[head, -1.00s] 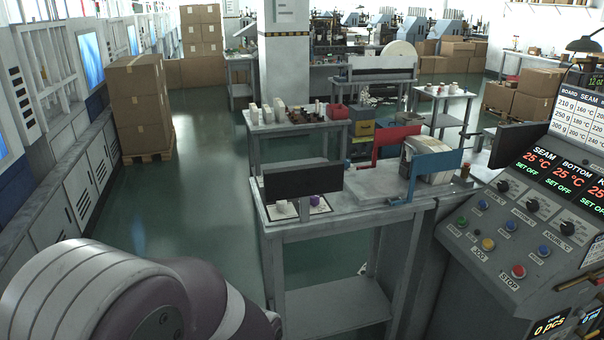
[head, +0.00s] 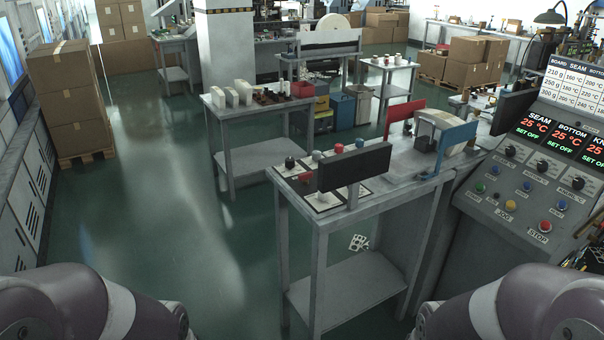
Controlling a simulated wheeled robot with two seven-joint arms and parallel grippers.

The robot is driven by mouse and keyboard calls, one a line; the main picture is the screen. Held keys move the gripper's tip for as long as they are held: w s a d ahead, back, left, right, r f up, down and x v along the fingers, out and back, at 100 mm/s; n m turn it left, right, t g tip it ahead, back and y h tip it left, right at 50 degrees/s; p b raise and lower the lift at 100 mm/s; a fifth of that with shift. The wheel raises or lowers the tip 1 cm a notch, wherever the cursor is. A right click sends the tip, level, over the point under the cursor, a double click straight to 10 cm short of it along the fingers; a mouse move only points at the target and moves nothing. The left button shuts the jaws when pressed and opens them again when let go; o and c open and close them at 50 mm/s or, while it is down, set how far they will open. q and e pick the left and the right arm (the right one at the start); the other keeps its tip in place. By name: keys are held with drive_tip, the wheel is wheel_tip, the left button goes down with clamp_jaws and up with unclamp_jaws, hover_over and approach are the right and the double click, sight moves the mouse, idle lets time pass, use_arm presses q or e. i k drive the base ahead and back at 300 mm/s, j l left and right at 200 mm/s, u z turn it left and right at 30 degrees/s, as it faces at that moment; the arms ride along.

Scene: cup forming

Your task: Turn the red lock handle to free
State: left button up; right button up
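I cannot make out a red lock handle for certain in the head view. The grey control panel (head: 490,213) stands at the right, with black knobs, coloured buttons and a red STOP button (head: 545,226). Its red displays (head: 530,137) read 25 °C and SET OFF for SEAM and BOTTOM. My arms enter at the bottom left and bottom right corners. Both grippers are out of the picture, so their state and what they touch are hidden.
A grey worktable (head: 345,218) stands ahead, bearing a dark screen (head: 354,168), small coloured knob-like pieces, a red plate (head: 405,117) and a blue plate (head: 458,138). Stacked boxes (head: 68,100) stand at the left. Green floor (head: 165,215) is open left of the table.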

sight(305, 177)
drive_tip(key=z, duration=0.35)
drive_tip(key=i+j+z, duration=0.1)
drive_tip(key=z, duration=0.25)
drive_tip(key=i+j+z, duration=0.1)
drive_tip(key=z, duration=0.3)
drive_tip(key=i+j+z, duration=0.15)
drive_tip(key=j, duration=0.3)
drive_tip(key=i+j+z, duration=0.15)
drive_tip(key=j, duration=0.25)
drive_tip(key=i+j+z, duration=0.15)
drive_tip(key=j, duration=0.35)
drive_tip(key=i+j+z, duration=0.15)
drive_tip(key=j, duration=0.3)
drive_tip(key=j+z, duration=0.15)
drive_tip(key=j, duration=0.35)
drive_tip(key=i, duration=0.05)
